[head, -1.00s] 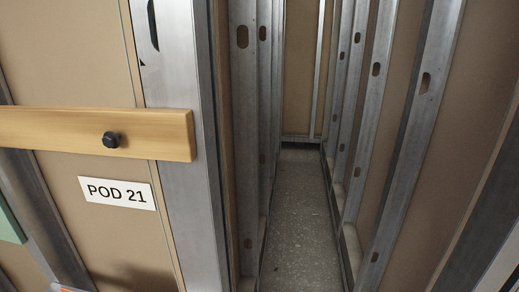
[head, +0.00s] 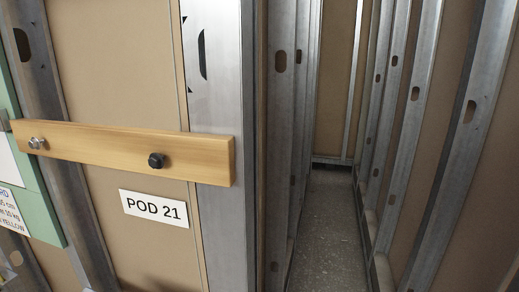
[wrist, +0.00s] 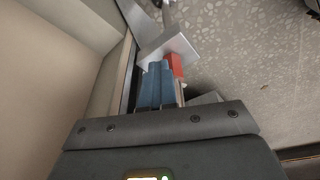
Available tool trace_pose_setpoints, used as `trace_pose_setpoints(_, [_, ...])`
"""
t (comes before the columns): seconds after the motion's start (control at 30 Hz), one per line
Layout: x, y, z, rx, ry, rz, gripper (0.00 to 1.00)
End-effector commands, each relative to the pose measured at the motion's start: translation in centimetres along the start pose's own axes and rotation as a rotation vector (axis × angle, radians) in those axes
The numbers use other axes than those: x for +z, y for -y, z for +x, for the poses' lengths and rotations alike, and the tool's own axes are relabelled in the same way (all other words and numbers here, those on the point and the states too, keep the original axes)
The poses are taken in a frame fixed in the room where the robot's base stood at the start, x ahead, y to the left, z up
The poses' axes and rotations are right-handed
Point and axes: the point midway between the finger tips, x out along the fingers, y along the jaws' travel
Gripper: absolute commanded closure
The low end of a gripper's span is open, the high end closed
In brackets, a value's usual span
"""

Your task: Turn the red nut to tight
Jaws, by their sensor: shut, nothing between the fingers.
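In the wrist view my gripper (wrist: 160,72) points down past a wall edge toward the floor. Its blue fingers are shut together with nothing between them. A small red thing (wrist: 176,65) shows right beside the fingertips, partly hidden; I cannot tell whether it is the red nut or whether it touches the fingers. A grey metal plate (wrist: 168,49) lies just beyond the fingertips. No red nut and no gripper show in the head view.
A wooden rail (head: 100,142) carries a black knob (head: 157,160) and a metal bolt (head: 37,143). Below is a POD 21 sign (head: 154,208). A green board (head: 43,205) stands at left. A narrow clear aisle (head: 330,235) runs between metal studs at right.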

Motion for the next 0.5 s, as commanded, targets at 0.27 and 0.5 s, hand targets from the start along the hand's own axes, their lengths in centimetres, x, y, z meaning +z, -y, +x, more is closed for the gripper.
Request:
trace_pose_setpoints(0.27, [0.4, 2.7, 1.0, -0.047, 0.008, -0.005, 1.0])
trace_pose_setpoints(0.5, [0.2, 3.3, 1.1, -0.047, 0.007, -0.007, 1.0])
